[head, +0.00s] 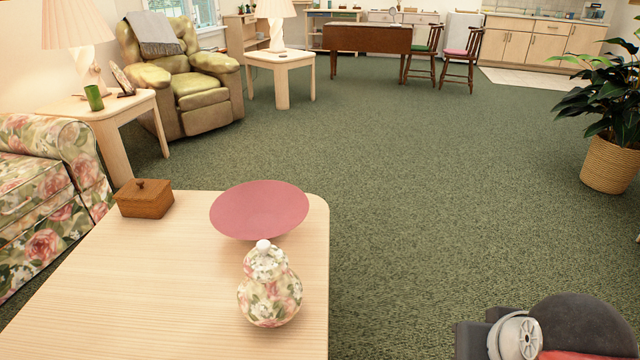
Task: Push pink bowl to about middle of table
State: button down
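A wide, shallow pink bowl (260,209) stands near the far right corner of the light wooden table (150,270) in the head view. Its rim reaches close to the table's far edge. My gripper is not in view. Part of my own arm (545,335) shows at the bottom right, over the carpet and apart from the table.
A floral lidded jar (269,290) stands on the table just in front of the bowl, near the right edge. A small wooden box (144,199) sits at the far left corner. The table's left middle is clear. Open green carpet (440,190) lies to the right.

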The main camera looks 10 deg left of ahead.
aim_at(257, 210)
jog(key=i+l+u, duration=0.1)
jog(key=i+l, duration=0.55)
jog(key=l, duration=0.15)
jog(key=i+l+u, duration=0.15)
jog(key=i+l, duration=0.15)
jog(key=i+j+u, duration=0.1)
jog(key=i, duration=0.4)
jog(key=i+j, duration=0.15)
jog(key=i, duration=0.35)
jog(key=i+j, duration=0.15)
jog(key=i+j+u, duration=0.1)
jog(key=j, duration=0.3)
jog(key=i, duration=0.05)
